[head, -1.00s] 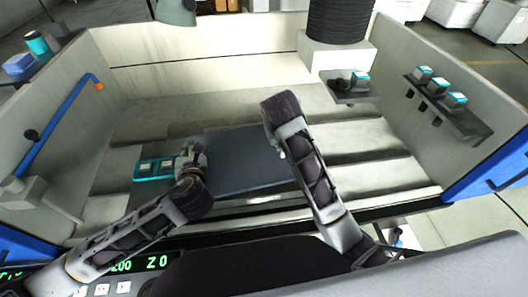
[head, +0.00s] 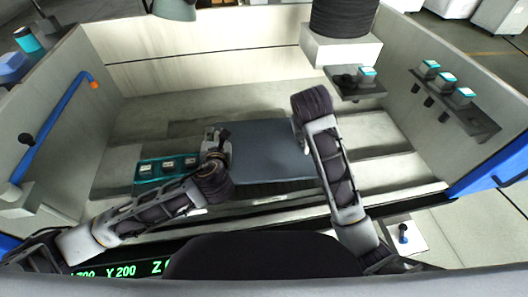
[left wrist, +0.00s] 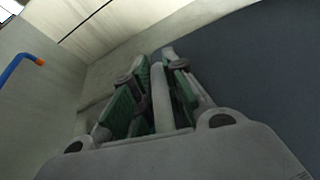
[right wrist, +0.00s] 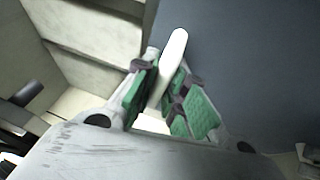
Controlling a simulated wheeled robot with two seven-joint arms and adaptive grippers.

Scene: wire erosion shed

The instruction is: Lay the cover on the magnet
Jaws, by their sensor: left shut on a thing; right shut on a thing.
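The cover (head: 272,150) is a flat dark blue-grey panel inside the light trough, held between my two grippers. My left gripper (head: 215,138) is at its left edge; in the left wrist view it is shut on a pale rounded handle (left wrist: 160,95) beside the dark sheet. My right gripper (right wrist: 163,88) is shut on a similar pale handle (right wrist: 173,52) at the right edge; its fingers are mostly hidden by my arm in the head view. A teal tray with several pale square blocks (head: 168,168) lies left of the cover. I cannot make out the magnet for certain.
The trough's left wall carries a blue pipe (head: 55,128). A small shelf (head: 355,86) and a longer one (head: 455,108) with teal-topped pieces stick out at the right. A black cylinder on a white block (head: 342,46) stands behind. Bare stepped floor lies behind the cover.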

